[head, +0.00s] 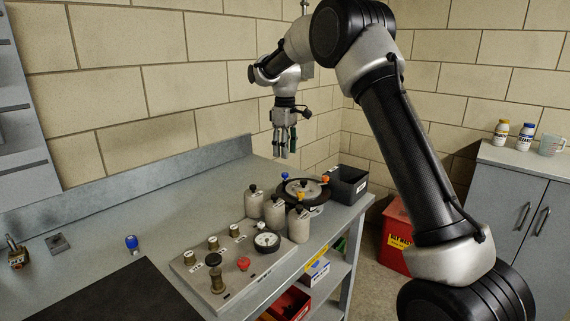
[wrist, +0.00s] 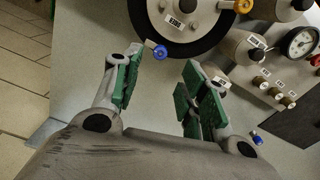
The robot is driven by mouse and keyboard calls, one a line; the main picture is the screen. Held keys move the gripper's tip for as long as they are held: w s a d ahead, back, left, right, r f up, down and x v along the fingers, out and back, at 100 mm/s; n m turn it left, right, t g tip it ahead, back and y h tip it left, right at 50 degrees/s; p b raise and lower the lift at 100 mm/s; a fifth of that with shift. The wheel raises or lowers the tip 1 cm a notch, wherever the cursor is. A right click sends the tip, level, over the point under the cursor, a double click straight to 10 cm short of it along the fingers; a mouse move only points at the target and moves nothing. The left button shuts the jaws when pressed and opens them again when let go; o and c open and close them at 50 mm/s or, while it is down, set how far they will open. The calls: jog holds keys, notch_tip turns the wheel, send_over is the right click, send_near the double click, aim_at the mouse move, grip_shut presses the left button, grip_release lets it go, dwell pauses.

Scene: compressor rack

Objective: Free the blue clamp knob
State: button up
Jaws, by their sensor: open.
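The blue clamp knob (head: 284,175) sits at the back-left edge of a round, black-rimmed unit (head: 288,197). In the wrist view the blue knob (wrist: 160,52) is at the end of a pale arm beside the black rim (wrist: 224,42). My gripper (head: 284,155) hangs fingers down above the knob and looks apart from it. In the wrist view my gripper (wrist: 162,78) is open, with nothing between its green-padded fingers. The knob shows just beyond the gap, nearer the left finger. Orange knobs (head: 325,179) sit elsewhere on the rim.
Grey cylinders (head: 254,203) and a panel with fittings and a gauge (head: 267,240) stand in front. Another blue-topped piece (head: 131,243) stands on the bench at left, near a dark mat (head: 115,300). A black bin (head: 346,184) is at right. The wall is close behind.

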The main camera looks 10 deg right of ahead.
notch_tip(320, 180, up, 4)
jog(key=shift+r, duration=0.1)
dwell(0.4)
